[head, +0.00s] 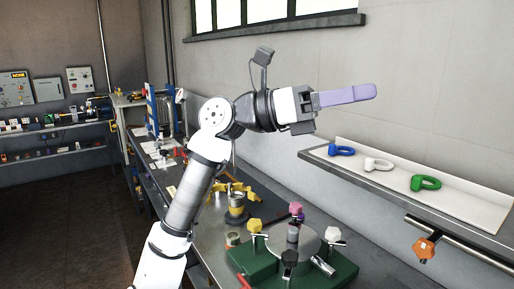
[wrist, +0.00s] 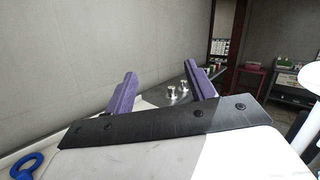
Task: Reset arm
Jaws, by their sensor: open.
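My gripper (head: 348,95) is raised in the middle of the head view, with its purple fingers pointing right toward the wall. In the wrist view my gripper (wrist: 163,88) shows two purple fingers set wide apart, with nothing between them. In the head view the fingers overlap, so they look like one. The gripper is above the workbench and to the upper left of the wall shelf, touching nothing that I can see.
A wall shelf (head: 462,205) at the right holds a blue ring (head: 342,150), a white ring (head: 378,164) and a green ring (head: 425,183). An orange knob (head: 424,249) sits below it. A green fixture (head: 343,272) with several coloured knobs stands on the bench.

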